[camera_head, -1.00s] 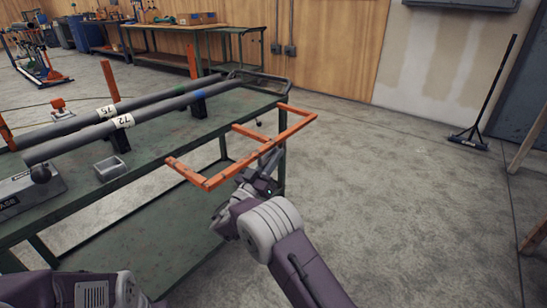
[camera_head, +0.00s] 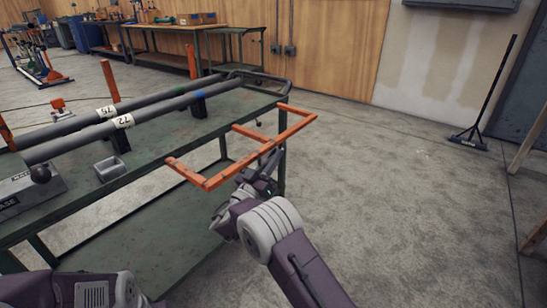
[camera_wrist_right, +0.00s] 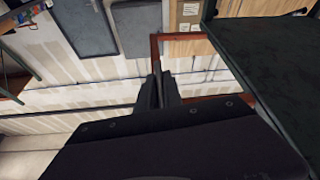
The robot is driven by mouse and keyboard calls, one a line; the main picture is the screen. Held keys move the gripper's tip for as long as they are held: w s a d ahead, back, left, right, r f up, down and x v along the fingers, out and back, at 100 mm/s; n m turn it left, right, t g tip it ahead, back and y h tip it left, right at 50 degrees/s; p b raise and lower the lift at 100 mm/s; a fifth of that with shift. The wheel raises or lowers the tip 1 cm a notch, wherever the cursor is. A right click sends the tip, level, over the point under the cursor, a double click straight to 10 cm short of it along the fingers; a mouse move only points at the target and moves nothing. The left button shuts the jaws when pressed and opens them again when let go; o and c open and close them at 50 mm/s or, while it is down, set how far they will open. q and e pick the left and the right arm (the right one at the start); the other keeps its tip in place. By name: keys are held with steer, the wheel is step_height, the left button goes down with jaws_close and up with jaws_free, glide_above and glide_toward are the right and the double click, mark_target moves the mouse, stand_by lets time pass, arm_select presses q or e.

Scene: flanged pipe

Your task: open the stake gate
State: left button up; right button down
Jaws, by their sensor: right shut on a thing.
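The stake gate (camera_head: 187,173) is an orange bar frame with a middle cross bar, standing out level from the long side of the green table (camera_head: 215,128). In the right wrist view, the two dark fingers (camera_wrist_right: 164,88) are close together at a reddish bar of the gate (camera_wrist_right: 154,50); the exact contact is hard to see. My left gripper is out of view.
Two grey pipes (camera_head: 75,140) lie along the table on dark supports. A small grey box (camera_head: 111,170) and a grey case (camera_head: 28,192) sit near its left end. The concrete floor (camera_head: 390,210) to the right is clear up to a broom (camera_head: 470,138).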

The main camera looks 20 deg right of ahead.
mark_target(276, 141)
stand_by(0.4)
steer(key=shift+s+d+r+n+t+y+p, duration=0.1)
steer(key=shift+r+n+t+y+p, duration=0.2)
steer(key=shift+r+n+p, duration=0.4)
steer(key=shift+s+d+r+n+t+y+p, duration=0.15)
steer(key=shift+r+n+y+p, duration=0.25)
steer(key=shift+r+n, duration=0.55)
steer(key=shift+s+d+r+n+t+y+p, duration=0.1)
steer(key=shift+r+n+t+y+p, duration=0.15)
steer(key=shift+r+n+p, duration=0.5)
steer(key=shift+r+n, duration=0.4)
steer(key=shift+r, duration=0.1)
steer(key=shift+r+n+y, duration=0.3)
steer(key=shift+y, duration=0.05)
steer(key=shift+w+a+r, duration=0.1)
steer(key=shift+r, duration=0.85)
